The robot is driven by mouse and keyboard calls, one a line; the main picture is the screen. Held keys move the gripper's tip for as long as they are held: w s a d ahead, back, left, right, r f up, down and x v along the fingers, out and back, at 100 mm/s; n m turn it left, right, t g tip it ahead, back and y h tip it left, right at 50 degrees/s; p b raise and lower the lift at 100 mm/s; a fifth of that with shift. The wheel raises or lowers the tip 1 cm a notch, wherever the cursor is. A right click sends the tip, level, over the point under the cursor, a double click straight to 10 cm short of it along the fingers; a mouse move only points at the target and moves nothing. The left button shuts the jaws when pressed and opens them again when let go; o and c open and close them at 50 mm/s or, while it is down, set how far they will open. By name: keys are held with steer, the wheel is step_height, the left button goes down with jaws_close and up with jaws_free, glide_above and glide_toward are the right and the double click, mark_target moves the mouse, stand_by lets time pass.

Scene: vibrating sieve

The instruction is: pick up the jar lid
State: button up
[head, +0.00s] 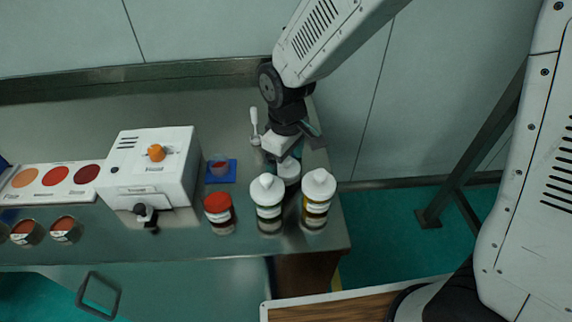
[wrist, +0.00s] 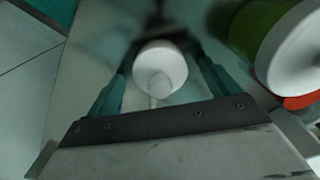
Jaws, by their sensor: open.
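My gripper (head: 290,158) points down over the right end of the steel table. In the wrist view my gripper (wrist: 160,72) is open, with one teal finger on each side of a small white round piece (wrist: 161,66). I see no clear contact between them. This piece (head: 289,172) also shows under my gripper in the head view, partly hidden; it may be the jar lid, but I cannot tell for sure. A jar with a red lid (head: 217,203) stands upright to the left, its lid seated on it.
Two white-capped bottles (head: 267,203) (head: 317,200) stand close in front of my gripper. The table's right edge (head: 338,215) is near.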

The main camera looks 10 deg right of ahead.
steer(key=c, duration=1)
steer(key=shift+c, duration=0.2)
